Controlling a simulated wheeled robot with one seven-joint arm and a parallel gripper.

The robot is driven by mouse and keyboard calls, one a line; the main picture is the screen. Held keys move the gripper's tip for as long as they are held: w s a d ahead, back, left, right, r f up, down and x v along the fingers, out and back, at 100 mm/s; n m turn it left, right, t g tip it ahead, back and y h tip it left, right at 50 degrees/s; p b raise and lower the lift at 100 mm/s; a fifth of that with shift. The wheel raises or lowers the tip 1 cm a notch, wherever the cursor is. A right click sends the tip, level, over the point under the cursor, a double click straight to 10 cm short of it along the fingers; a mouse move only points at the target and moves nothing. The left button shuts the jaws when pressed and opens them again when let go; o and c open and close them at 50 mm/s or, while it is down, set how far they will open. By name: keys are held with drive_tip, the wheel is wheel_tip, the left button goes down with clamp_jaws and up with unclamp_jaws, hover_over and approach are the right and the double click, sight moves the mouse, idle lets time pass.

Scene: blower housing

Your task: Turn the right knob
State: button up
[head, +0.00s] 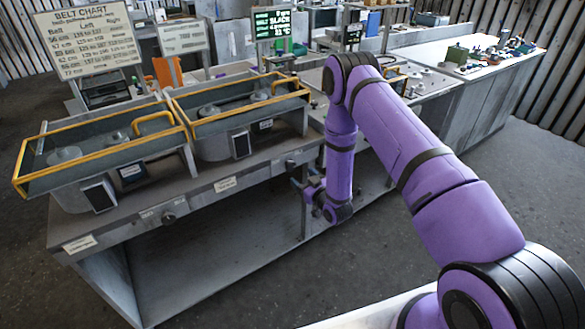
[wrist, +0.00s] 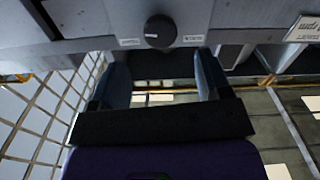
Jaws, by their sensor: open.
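A grey bench (head: 255,172) carries two yellow-railed blower housings. A dark round knob, the right one (head: 290,163), is on its front panel below the right housing; a left knob (head: 168,218) is farther left. My gripper (head: 302,188) is in front of the panel, low and close to the right knob, its fingers small and partly hidden. In the wrist view, a dark knob (wrist: 160,31), apparently the right one, sits between two small labels. My open gripper (wrist: 162,68) has a finger on each side of the picture's middle, and the knob lies beyond the fingertips, apart from them.
The left housing (head: 98,160) and right housing (head: 238,113) stand on the bench top. An open shelf (head: 215,265) lies under the bench. A belt chart sign (head: 87,40) stands behind. Open floor (head: 505,215) lies to the right.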

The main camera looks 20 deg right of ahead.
sight(292, 168)
drive_tip(key=x, duration=0.8)
drive_tip(key=c, duration=0.9)
